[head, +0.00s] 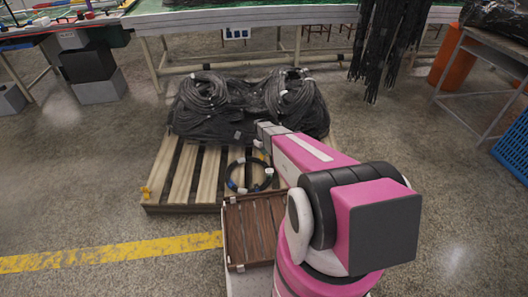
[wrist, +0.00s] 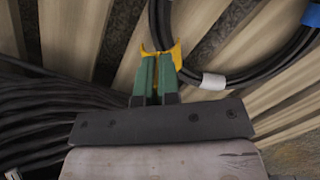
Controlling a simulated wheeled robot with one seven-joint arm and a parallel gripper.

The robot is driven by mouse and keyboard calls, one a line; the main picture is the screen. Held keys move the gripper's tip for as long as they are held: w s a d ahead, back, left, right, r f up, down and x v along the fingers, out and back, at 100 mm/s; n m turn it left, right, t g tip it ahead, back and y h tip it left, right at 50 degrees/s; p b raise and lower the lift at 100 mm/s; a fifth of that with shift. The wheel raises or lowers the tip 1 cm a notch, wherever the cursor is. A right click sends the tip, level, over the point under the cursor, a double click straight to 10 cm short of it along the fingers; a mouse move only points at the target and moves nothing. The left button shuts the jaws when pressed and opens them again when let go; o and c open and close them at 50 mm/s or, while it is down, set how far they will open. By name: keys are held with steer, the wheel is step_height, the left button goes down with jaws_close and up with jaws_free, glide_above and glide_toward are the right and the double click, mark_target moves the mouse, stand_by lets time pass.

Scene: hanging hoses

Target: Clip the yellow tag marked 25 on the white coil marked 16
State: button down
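My gripper (wrist: 157,80) has green fingers shut on a yellow tag (wrist: 176,52). The tag's two prongs reach forward to a black hose coil (wrist: 160,18), one prong on either side of the hose. I cannot tell whether it is fastened. The coil has a white band (wrist: 214,81) and a blue band (wrist: 312,14). In the head view the black coil (head: 229,170) lies on a wooden pallet (head: 160,170), and my arm reaches over its far edge. No white coil shows, and no number is readable on tag or bands.
A pile of black hoses (head: 245,105) covers the pallet's far part. A brown slatted crate (head: 252,228) stands in front of the coil. Another yellow piece (head: 147,192) is at the pallet's left corner. Hoses hang (head: 385,45) at back right.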

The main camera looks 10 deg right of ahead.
mark_target(265, 163)
steer(key=shift+f, duration=1.65)
steer(key=shift+f, duration=1.85)
stand_by(0.9)
steer(key=c, duration=1.3)
jaws_free()
steer(key=shift+o, duration=0.2)
